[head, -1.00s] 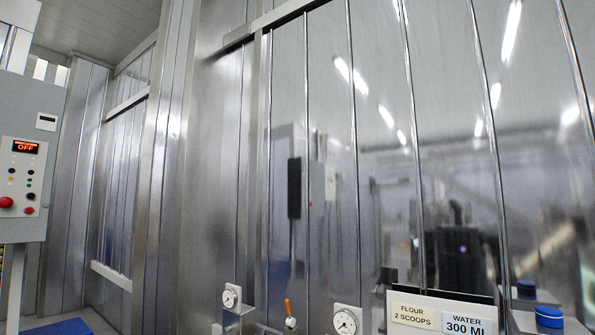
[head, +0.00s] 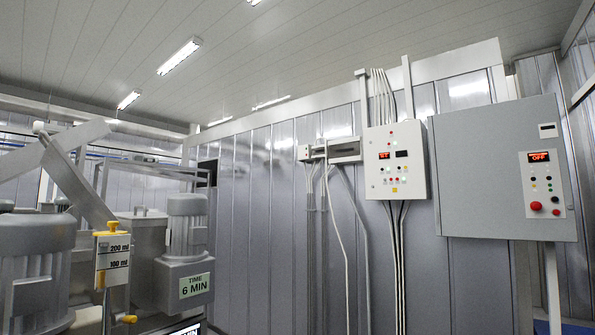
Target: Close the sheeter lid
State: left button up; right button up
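A grey metal machine (head: 140,262) stands at the left of the head view, cut off by the left and bottom edges. It carries a grey finned motor (head: 187,228) with a sign "TIME 6 MIN" (head: 194,286) below it. A slanted metal plate (head: 75,134) and a slanted bar (head: 78,186) rise above the machine. I cannot tell whether either is the sheeter lid. Neither of my grippers is in view.
A yellow-and-white gauge (head: 112,258) marked in ml stands in front of the machine. A white control box (head: 396,165) with cables hangs on the panelled wall. A grey cabinet (head: 478,170) with an "OFF" display stands at right.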

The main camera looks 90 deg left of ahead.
aim_at(55, 161)
jog(key=k+u, duration=0.25)
jog(key=u, duration=0.15)
jog(key=k+u, duration=0.2)
jog(key=u, duration=0.2)
jog(key=k+u, duration=0.25)
jog(key=u, duration=0.15)
jog(key=k+j+u, duration=0.2)
jog(key=u, duration=0.2)
